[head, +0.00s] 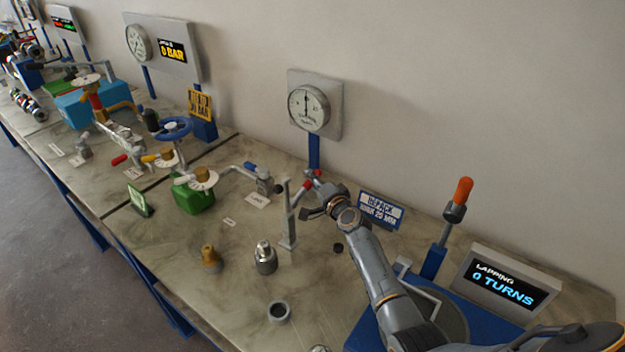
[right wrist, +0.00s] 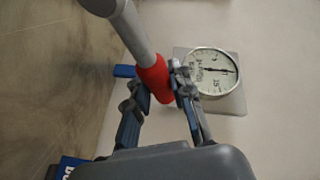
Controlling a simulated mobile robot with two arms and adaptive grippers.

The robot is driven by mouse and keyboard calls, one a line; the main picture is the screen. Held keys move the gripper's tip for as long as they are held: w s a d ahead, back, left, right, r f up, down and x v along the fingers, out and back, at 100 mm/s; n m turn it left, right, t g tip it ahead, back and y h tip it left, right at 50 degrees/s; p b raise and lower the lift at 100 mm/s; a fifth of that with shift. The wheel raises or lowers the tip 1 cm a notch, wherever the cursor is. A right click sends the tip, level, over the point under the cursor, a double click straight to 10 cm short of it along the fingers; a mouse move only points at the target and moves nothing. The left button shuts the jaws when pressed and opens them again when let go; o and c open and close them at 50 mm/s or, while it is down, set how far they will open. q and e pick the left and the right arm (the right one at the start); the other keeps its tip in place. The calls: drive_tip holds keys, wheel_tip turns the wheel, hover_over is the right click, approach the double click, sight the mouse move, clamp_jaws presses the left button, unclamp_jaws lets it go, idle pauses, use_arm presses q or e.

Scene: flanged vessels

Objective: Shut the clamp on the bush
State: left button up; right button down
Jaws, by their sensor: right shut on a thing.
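My right gripper (head: 314,184) is at a grey upright post (head: 287,222) near the back of the bench, below the round gauge. In the right wrist view its two fingers (right wrist: 162,95) are shut on a red grip (right wrist: 154,76) at the end of a grey bar (right wrist: 133,32). I take this bar for the clamp's lever, but the hand and arm hide much of it in the head view. A dark grey ring (head: 279,313) stands at the front of the bench; I cannot tell whether it is the bush. My left gripper is not in view.
A gauge (head: 309,108) rises behind my gripper. A blue sign (head: 381,210) and an orange-handled lever (head: 459,196) stand to the right. Bench between the fittings is clear.

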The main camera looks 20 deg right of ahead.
sight(306, 183)
drive_tip(key=shift+s+a+r+n+t+b, duration=0.15)
drive_tip(key=shift+r+n+t+b, duration=0.35)
drive_tip(key=shift+b, duration=0.55)
drive_tip(key=r+n+b, duration=0.1)
drive_tip(key=a+n+t+b, duration=0.1)
drive_tip(key=b, duration=0.1)
drive_tip(key=shift+s+r+n+b, duration=0.2)
drive_tip(key=shift+r+n+b, duration=0.1)
drive_tip(key=shift+r, duration=0.05)
drive_tip(key=shift+s+a+r+n+t+b, duration=0.15)
drive_tip(key=shift+a+r+n+t+b, duration=0.1)
drive_tip(key=shift+r+n+b, duration=0.15)
drive_tip(key=shift+s+a+r+n+t+b, duration=0.1)
drive_tip(key=shift+r+n+t+b, duration=0.15)
drive_tip(key=shift+n+b, duration=0.25)
drive_tip(key=shift+s+a+r+n+b, duration=0.15)
drive_tip(key=shift+a+r+n+b, duration=0.1)
drive_tip(key=shift+r+n+b, duration=0.25)
drive_tip(key=c, duration=1.1)
unclamp_jaws()
drive_tip(key=shift+c, duration=0.2)
